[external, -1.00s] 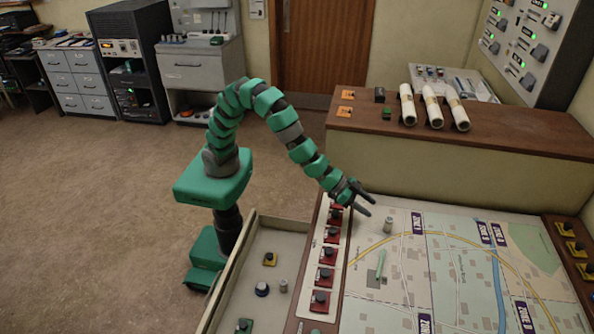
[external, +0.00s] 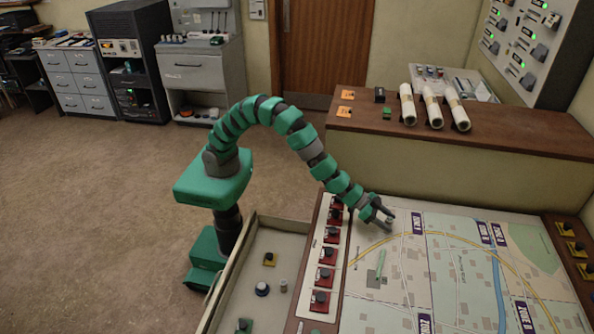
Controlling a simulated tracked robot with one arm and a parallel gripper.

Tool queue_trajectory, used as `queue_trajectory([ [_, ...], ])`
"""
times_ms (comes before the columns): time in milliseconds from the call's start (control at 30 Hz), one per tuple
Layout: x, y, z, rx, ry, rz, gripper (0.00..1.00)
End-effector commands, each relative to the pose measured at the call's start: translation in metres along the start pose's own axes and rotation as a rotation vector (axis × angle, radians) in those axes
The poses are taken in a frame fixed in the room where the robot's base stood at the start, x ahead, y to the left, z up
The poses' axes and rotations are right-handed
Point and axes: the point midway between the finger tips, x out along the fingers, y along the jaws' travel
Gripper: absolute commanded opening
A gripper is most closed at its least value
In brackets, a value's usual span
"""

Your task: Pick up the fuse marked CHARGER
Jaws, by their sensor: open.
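A small grey metal cylinder (external: 390,220), fuse-like, stands on the map near its upper left part. My gripper (external: 386,222) is open, with its dark fingers at the cylinder and partly covering it. I cannot tell whether the fingers touch it. A second small grey cylinder (external: 283,286) stands in the open tray left of the map. No marking is readable on either cylinder, so I cannot tell which is marked CHARGER.
A row of red switch blocks (external: 325,277) lines the map's left edge. White paper rolls (external: 433,108) lie on the back counter.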

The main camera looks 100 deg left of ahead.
Motion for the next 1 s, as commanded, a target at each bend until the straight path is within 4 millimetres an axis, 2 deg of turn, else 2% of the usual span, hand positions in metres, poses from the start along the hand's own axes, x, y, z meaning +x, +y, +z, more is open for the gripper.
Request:
queue_trajectory([
  [133, 0.0119, -0.0004, 0.0030, 0.000, -0.005, -0.001, 0.52],
  [367, 0.0127, -0.0002, 0.0019, 0.000, -0.004, 0.000, 0.52],
  [533, 0.0126, -0.0001, 0.0016, 0.000, -0.003, 0.000, 0.08],
  [567, 0.0126, -0.0001, 0.0017, 0.000, -0.004, 0.000, 0.03],
  [1000, 0.0099, -0.0004, -0.0040, 0.000, -0.002, 0.000, 0.03],
])
